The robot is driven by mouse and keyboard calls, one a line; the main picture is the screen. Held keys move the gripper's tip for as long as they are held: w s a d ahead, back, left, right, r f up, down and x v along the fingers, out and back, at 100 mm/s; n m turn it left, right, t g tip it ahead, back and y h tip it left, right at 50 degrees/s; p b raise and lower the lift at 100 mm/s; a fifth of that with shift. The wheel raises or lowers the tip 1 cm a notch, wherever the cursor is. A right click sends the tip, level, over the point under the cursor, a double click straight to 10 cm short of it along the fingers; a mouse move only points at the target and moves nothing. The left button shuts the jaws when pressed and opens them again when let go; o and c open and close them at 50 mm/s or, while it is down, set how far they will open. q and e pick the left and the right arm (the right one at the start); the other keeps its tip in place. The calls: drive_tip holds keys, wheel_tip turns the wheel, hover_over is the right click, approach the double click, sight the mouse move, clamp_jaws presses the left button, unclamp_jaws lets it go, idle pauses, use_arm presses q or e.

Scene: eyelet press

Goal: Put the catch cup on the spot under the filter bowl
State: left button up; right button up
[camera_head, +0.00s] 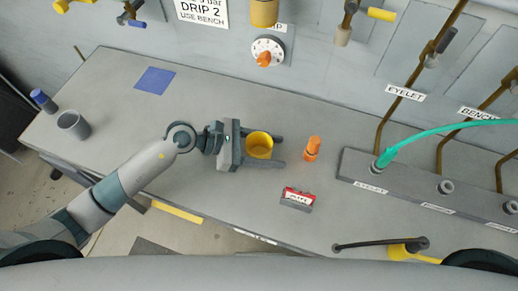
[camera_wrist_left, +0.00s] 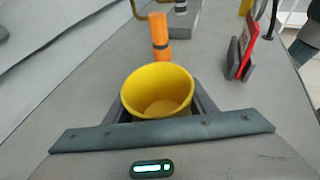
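The catch cup (camera_head: 259,145), a yellow round cup, is upright and empty between the two fingers of my left gripper (camera_head: 267,150). In the left wrist view the yellow cup (camera_wrist_left: 157,92) fills the space between the fingers (camera_wrist_left: 160,105), which appear to press on its sides. I cannot tell whether its base touches the bench. An amber-yellow cylinder, which looks like the filter bowl (camera_head: 264,12), hangs on the wall at the top, above a dial. No marked spot is clearly visible directly under it. My right gripper is not in view.
An orange bottle-like piece (camera_head: 312,148) stands right of the fingers, with a red-and-grey sign block (camera_head: 297,199) nearer. A grey rail (camera_head: 410,187) with fittings and a green hose lies right. A blue square (camera_head: 155,80) and a grey cup (camera_head: 73,124) are left.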

use_arm(q)
drive_tip(key=shift+r, duration=0.1)
drive_tip(key=shift+c, duration=0.5)
drive_tip(key=shift+r, duration=0.15)
wheel_tip(320, 180, up, 10)
drive_tip(key=b, duration=0.2)
drive_tip(key=shift+f, duration=0.2)
drive_tip(key=shift+a+f+b, duration=0.1)
drive_tip(key=shift+b, duration=0.2)
